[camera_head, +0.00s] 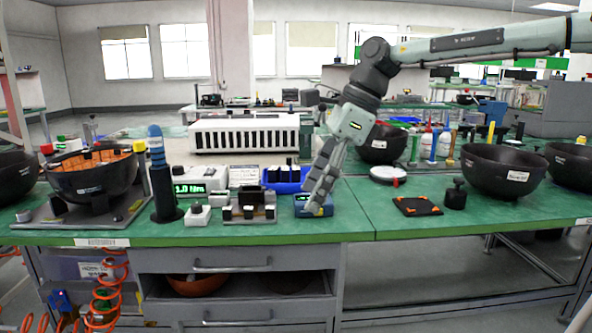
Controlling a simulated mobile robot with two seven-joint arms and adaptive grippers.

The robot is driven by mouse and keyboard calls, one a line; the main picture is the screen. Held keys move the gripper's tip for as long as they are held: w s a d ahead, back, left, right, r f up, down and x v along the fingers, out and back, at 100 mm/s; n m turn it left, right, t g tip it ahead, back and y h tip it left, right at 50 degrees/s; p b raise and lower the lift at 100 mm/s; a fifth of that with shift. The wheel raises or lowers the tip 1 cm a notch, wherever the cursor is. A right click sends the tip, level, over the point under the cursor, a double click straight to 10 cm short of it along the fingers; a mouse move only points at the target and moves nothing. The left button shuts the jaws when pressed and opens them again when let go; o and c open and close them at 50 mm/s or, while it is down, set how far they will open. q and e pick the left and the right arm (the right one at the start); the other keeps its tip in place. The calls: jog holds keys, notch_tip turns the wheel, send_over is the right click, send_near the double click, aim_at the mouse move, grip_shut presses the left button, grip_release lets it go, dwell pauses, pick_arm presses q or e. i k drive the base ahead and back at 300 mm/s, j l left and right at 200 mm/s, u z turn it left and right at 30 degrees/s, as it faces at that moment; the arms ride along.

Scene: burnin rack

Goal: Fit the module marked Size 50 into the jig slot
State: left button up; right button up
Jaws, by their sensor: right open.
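A small blue box-shaped module (300,211) sits on the green bench near its front edge; any size marking on it is too small to read. My right gripper (318,203) reaches down from the upper right, open, with its fingers over and in front of this module and hiding part of it. I cannot tell whether they touch it. A grey fixture with black blocks and silver parts (249,212), which looks like the jig, stands just left of the module. Its slot is not clear to see. My left gripper is out of view.
A white slotted rack (245,135) stands behind. A green-lit display (190,188), a blue bin (284,181) and a dark blue-topped post (163,180) are close by on the left. A black pad with orange corners (417,206) and black bowls (503,171) lie right. Bench is clear between module and pad.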

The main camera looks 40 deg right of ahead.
aim_at(253, 194)
jog(key=i+l, duration=0.95)
